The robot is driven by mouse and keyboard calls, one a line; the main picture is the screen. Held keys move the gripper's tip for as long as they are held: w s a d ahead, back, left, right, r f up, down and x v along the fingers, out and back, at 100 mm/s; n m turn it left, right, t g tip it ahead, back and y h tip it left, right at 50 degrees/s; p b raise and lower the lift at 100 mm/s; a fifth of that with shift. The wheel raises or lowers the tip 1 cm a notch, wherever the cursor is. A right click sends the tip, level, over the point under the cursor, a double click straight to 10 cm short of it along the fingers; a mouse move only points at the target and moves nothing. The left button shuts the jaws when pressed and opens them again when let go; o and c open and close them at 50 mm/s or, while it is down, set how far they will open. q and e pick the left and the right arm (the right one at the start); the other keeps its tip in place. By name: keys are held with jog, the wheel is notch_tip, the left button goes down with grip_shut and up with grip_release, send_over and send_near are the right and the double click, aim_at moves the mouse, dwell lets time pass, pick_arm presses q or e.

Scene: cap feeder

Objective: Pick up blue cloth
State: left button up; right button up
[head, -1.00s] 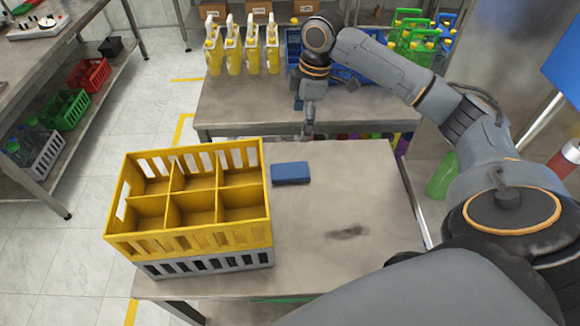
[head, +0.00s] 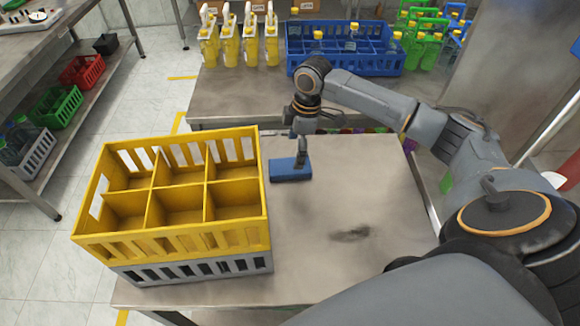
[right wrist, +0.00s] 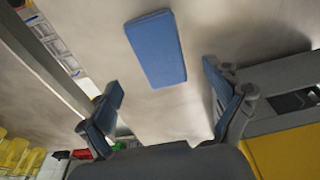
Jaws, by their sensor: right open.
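The blue cloth (head: 284,172) is a small folded block. It lies flat on the near table (head: 330,280), just right of the yellow crate. My right gripper (head: 301,163) is at the cloth's right end in the head view. In the right wrist view the cloth (right wrist: 155,48) lies ahead of the two spread fingers, and the open right gripper (right wrist: 162,98) holds nothing. I cannot tell the exact height of the fingers over the table. My left gripper is not in view.
A yellow divided crate (head: 170,238), empty, stands on a grey crate (head: 192,268) at the table's left. A blue crate (head: 345,62) and several yellow bottles (head: 228,42) stand on the far table. The near table's right part is clear apart from a dark stain.

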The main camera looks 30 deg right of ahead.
aim_at(290, 165)
jog(key=shift+w+a+f+p, duration=0.1)
jog(key=shift+a+f+p, duration=0.05)
jog(key=shift+f, duration=0.75)
jog(key=shift+w+a+f+p, duration=0.15)
jog(key=shift+a+f+p, duration=0.05)
jog(key=shift+f, duration=0.7)
jog(key=shift+w+a+f+p, duration=0.1)
jog(key=shift+a+f+p, duration=0.05)
jog(key=shift+f, duration=0.75)
jog(key=shift+c, duration=0.5)
jog(key=c, duration=1)
